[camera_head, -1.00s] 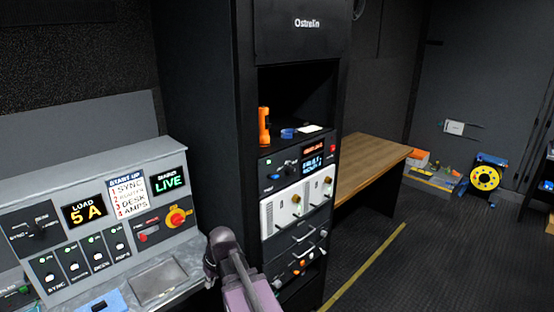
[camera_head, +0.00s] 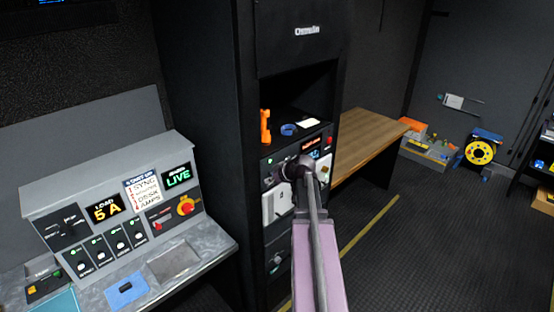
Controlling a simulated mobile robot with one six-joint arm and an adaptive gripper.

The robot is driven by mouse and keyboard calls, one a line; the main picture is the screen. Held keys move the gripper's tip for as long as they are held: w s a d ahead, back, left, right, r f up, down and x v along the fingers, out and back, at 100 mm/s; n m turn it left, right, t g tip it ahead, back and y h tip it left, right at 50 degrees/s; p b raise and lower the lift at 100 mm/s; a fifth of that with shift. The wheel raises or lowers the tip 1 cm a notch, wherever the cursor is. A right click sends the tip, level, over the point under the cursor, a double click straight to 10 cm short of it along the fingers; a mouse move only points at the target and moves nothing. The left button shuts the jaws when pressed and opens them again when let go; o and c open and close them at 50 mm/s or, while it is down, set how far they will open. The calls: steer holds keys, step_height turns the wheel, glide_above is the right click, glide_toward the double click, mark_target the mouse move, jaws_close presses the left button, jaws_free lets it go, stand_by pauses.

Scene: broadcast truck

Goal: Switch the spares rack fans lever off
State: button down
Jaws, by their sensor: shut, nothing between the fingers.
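The black equipment rack (camera_head: 246,150) stands in the middle of the head view. Its white panel (camera_head: 274,208) shows only at its left part, with a dark handle-like shape on it. My arm covers the panel's right part. I cannot read any label for the spares rack fans lever, so I cannot tell which control it is or how it is set. My arm reaches up from the bottom edge, its dark joint in front of the rack's display unit. The gripper fingers do not show.
A grey control desk (camera_head: 115,165) with LOAD and LIVE displays stands at left. An orange object (camera_head: 265,126) and a blue ring (camera_head: 288,130) sit on the rack shelf. A wooden bench (camera_head: 366,138) stands right of the rack. Floor at right is open around a yellow line (camera_head: 372,238).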

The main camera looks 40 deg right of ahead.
steer(key=s+d+r+t+h+p, duration=0.1)
steer(key=d+r+p, duration=0.2)
steer(key=d+r, duration=0.4)
steer(key=shift+s+d+t+p, duration=0.3)
steer(key=shift+s+d+t, duration=0.1)
steer(key=shift+d, duration=0.5)
steer(key=b+x, duration=0.2)
steer(key=x, duration=0.1)
steer(key=b+x, duration=0.2)
steer(key=x, duration=0.2)
steer(key=f+b+x, duration=0.1)
steer(key=b+x, duration=0.1)
steer(key=x, duration=0.1)
steer(key=shift+s, duration=0.1)
steer(key=shift+s+d+f+b, duration=0.1)
steer(key=shift+s+f+b, duration=0.2)
steer(key=shift+f+b, duration=0.45)
steer(key=shift+s+d+f+b, duration=0.1)
steer(key=shift+s+f+b, duration=0.2)
steer(key=shift+f+b, duration=0.45)
steer(key=shift+r, duration=0.1)
